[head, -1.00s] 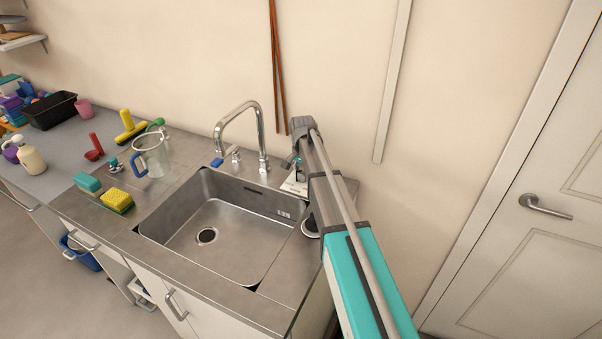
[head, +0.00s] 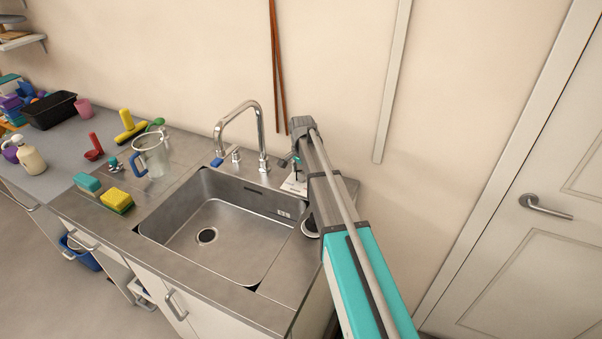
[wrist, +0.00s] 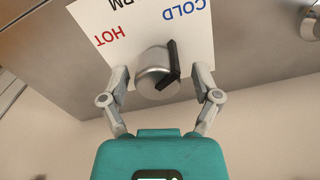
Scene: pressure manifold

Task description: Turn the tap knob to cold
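The tap knob (wrist: 157,68) is a silver cylinder with a black pointer bar (wrist: 173,62) on its right side in the wrist view. Behind it is a white card (wrist: 140,30) with red HOT, partly cut-off dark letters and blue COLD, upside down in this view. The bar's upper end lies on the COLD side; its exact setting is unclear. My gripper (wrist: 160,74) is open, one finger on each side of the knob, with gaps visible; contact is not seen. In the head view the card (head: 293,187) shows beside the sink, while my arm hides the knob.
The steel sink (head: 270,281) and its tall faucet (head: 262,140) stand left of my arm. A jug (head: 154,152) and sponges (head: 117,199) are farther left. The wall is close behind the card, and a door (head: 540,260) is at right.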

